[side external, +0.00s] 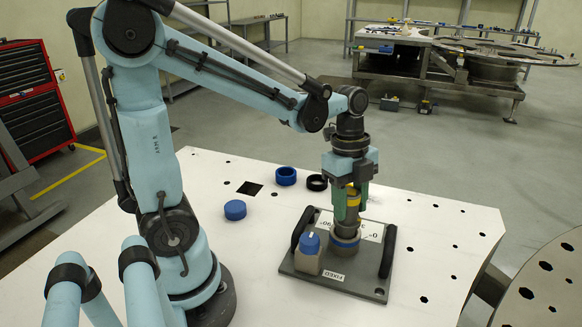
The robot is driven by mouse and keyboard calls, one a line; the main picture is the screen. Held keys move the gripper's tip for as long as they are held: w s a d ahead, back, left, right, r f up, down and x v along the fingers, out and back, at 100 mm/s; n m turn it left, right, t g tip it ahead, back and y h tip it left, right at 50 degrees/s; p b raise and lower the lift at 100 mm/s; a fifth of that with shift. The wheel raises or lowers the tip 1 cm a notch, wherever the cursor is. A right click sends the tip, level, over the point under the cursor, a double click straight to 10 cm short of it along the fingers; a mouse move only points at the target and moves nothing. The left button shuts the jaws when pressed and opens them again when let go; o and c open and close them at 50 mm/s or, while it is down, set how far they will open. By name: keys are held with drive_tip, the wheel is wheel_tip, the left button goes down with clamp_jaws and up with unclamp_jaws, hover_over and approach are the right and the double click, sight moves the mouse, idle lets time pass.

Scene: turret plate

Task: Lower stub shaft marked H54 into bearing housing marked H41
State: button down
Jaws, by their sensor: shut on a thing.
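My gripper (347,218) points straight down over the grey fixture plate (350,284). Its green fingers are shut on a stub shaft (352,198) that shows yellow between them. Below the fingers is a round housing (345,250) with a blue ring, standing on the plate. The shaft's lower end meets the housing's top in this view. I cannot tell how far it is inside, or whether it is only above. The marks H54 and H41 are not readable. A beige block with a blue cap (310,244) stands just left of the housing.
The plate has black handles (388,251) on both sides and a label reading FIXED. A blue cap (235,210), a blue ring (286,176) and a black ring (317,183) lie on the white table (440,225). The table right of the plate is clear apart from holes.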

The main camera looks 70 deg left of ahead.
drive_tip(key=shift+f, duration=0.95)
drive_tip(key=shift+f, duration=0.15)
drive_tip(key=c, duration=0.5)
unclamp_jaws()
drive_tip(key=shift+c, duration=0.2)
drive_tip(key=r, duration=0.4)
drive_tip(key=a+r, duration=0.1)
drive_tip(key=r, duration=0.3)
drive_tip(key=a+r, duration=0.1)
drive_tip(key=r, duration=0.3)
drive_tip(key=shift+s, duration=0.1)
drive_tip(key=f, duration=0.4)
drive_tip(key=d+f, duration=0.1)
drive_tip(key=f, duration=0.3)
drive_tip(key=d+f, duration=0.1)
drive_tip(key=f, duration=0.3)
